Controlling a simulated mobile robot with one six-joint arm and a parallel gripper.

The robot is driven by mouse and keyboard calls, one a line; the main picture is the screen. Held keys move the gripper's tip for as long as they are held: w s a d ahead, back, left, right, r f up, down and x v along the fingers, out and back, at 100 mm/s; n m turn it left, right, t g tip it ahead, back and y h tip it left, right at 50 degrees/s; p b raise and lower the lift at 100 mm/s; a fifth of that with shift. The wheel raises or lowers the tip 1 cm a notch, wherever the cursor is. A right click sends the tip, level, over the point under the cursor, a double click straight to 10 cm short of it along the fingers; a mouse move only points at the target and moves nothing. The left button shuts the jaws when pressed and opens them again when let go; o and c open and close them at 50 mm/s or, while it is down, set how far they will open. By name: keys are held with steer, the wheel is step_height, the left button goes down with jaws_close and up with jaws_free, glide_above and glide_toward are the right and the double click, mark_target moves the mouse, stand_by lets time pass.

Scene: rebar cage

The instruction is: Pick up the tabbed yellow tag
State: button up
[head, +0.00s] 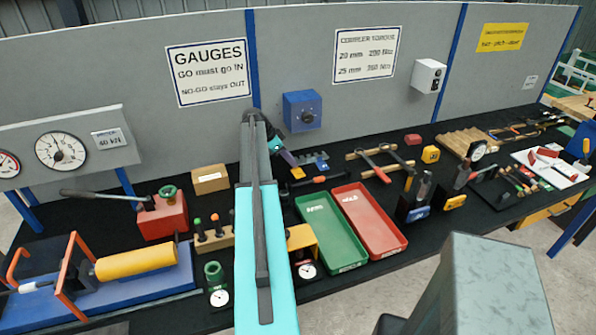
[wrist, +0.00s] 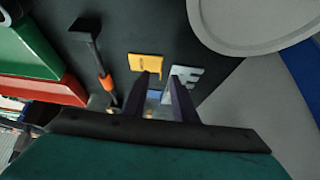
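The yellow tag (wrist: 145,62) lies flat on the black bench top, just beyond my fingertips in the wrist view. A small dark mark shows on its face. In the head view only a small yellow patch of it (head: 298,172) shows beside my gripper. My gripper (wrist: 162,82) is open, with a gap between its two dark fingers. The left finger tip overlaps the tag's near edge in the picture; I cannot tell whether they touch. A grey toothed plate (wrist: 187,75) lies right of the tag, by the right finger. In the head view my gripper (head: 285,160) is partly hidden by my arm.
An orange-handled hammer (wrist: 104,78) lies left of the tag. A green tray (head: 331,234) and a red tray (head: 369,222) sit nearer on the bench. A blue box (head: 302,111) is on the back panel. A cardboard box (head: 210,180) stands left of my arm.

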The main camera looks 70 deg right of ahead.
mark_target(298, 171)
steer(key=shift+p+x, duration=0.4)
steer(key=shift+x, duration=0.95)
steer(key=shift+c, duration=0.4)
jaws_close()
